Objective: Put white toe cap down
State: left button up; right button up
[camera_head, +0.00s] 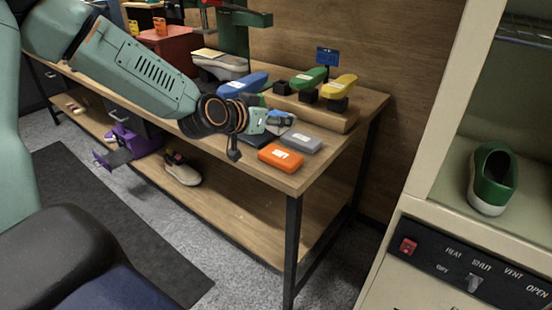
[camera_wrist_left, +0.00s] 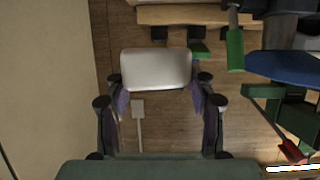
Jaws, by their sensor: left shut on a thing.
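My left gripper (camera_head: 272,121) is above the near right part of the wooden workbench (camera_head: 335,140). In the left wrist view, the white toe cap (camera_wrist_left: 156,68) is a pale rounded block between the tips of the two fingers, and the gripper (camera_wrist_left: 158,95) is shut on it. In the head view the gripper hides most of what it holds. Whether the cap touches anything is unclear. My right gripper is not in view.
A grey block (camera_head: 300,141) and an orange block (camera_head: 281,156) lie near the bench's front right edge. Blue (camera_head: 243,85), green (camera_head: 308,78) and yellow (camera_head: 339,86) shoe-shaped pieces stand behind. A cabinet with a green shoe (camera_head: 491,180) is at right.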

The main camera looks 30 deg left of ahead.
pick_arm(q)
jog(key=shift+w+a+r, duration=0.15)
jog(key=shift+a+r, duration=0.1)
jog(key=shift+a, duration=0.15)
jog(key=b, duration=0.3)
send_over(274, 159)
notch_tip(274, 159, down, 5)
jog(key=shift+d+f, duration=0.1)
jog(key=shift+f, duration=0.05)
jog(key=shift+w+f, duration=0.1)
jog(key=shift+f, duration=0.85)
notch_tip(274, 159, down, 2)
jog(key=shift+f+b, duration=0.15)
jog(key=shift+b, duration=0.5)
jog(key=shift+f, duration=0.25)
jog(key=shift+f, duration=0.15)
